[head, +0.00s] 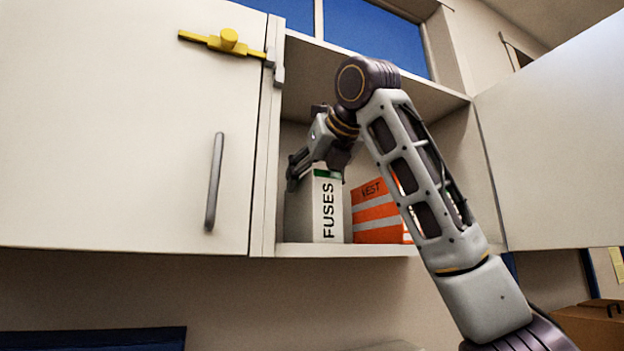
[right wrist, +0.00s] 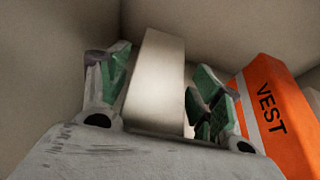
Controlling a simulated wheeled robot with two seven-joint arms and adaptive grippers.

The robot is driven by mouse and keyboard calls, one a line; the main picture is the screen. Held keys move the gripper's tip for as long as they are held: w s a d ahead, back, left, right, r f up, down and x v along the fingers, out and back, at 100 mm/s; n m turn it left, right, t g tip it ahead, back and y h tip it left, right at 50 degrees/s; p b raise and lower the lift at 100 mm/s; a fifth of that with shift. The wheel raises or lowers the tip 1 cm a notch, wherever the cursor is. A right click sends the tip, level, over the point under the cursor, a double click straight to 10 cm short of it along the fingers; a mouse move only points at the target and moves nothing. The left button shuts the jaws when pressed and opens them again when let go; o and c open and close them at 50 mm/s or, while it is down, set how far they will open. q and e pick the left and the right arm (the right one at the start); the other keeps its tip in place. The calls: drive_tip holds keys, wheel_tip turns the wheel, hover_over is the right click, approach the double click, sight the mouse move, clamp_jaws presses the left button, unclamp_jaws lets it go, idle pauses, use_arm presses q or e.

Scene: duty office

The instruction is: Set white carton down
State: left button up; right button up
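The white carton (head: 328,212), lettered FUSES with a green band at its top, stands upright on the floor of the open cabinet. My right gripper (head: 297,172) is at the carton's top left in the head view and hides part of its upper edge. In the right wrist view, the carton's pale plain face (right wrist: 158,85) lies between the two green-padded fingers. The pads (right wrist: 160,98) are spread and much of their faces shows, so the gripper looks open around the carton. My left gripper is not in view.
An orange box (head: 375,212) marked VEST stands just right of the carton, partly behind my right arm; it also shows in the right wrist view (right wrist: 270,105). The cabinet's left door (head: 120,130) is shut; the right door (head: 560,140) stands open. A brown box (head: 590,325) is at lower right.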

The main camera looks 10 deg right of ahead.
drive_tip(key=shift+r, duration=0.15)
idle(0.3)
drive_tip(key=shift+b+v, duration=1.05)
drive_tip(key=shift+v, duration=4.95)
